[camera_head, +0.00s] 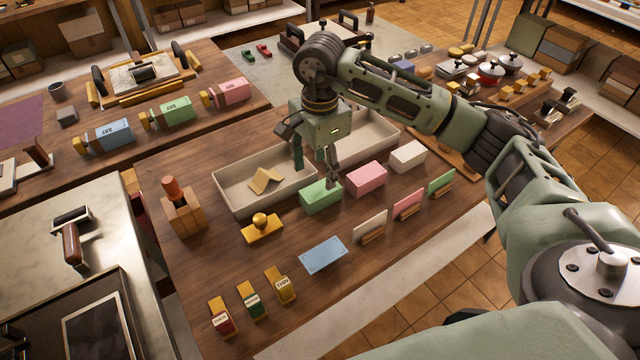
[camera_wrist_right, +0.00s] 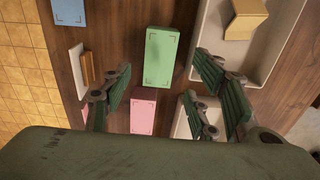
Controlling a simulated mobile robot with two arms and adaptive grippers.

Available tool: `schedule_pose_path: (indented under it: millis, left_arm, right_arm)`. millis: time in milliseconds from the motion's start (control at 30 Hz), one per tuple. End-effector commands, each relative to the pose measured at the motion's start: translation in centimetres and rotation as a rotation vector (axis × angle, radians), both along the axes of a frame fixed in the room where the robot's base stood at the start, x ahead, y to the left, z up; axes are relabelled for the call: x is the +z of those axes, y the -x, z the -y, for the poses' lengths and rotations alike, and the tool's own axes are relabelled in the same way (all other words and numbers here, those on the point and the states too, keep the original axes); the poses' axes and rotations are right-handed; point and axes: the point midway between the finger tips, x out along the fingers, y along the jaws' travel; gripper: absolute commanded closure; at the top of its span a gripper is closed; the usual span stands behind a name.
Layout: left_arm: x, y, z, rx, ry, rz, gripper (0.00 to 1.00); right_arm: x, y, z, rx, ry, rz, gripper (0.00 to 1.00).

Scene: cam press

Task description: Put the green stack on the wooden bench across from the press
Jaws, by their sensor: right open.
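I cannot tell any contact with the stack. My left gripper is not in view.
A pink block (camera_head: 366,178) and white block (camera_head: 407,156) stand in line with the stack. Another wooden bench (camera_head: 205,67) at upper left holds a small press-like device (camera_head: 142,72) and labelled blocks.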

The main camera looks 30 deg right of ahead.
Motion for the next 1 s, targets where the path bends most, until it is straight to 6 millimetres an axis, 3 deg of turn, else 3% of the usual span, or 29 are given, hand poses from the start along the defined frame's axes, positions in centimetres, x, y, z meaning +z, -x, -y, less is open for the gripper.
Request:
schedule_pose_path:
  millis: [200,333,1000]
  left_arm:
    - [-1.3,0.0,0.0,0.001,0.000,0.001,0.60]
    - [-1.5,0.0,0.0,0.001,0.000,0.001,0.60]
    - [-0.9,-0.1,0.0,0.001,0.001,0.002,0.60]
  right_arm:
    - [4.0,-0.1,0.0,-0.001,0.001,0.004,0.46]
    - [5.4,0.0,0.0,-0.001,0.000,0.002,0.46]
    - [6.6,0.0,0.0,-0.001,0.000,-0.001,0.46]
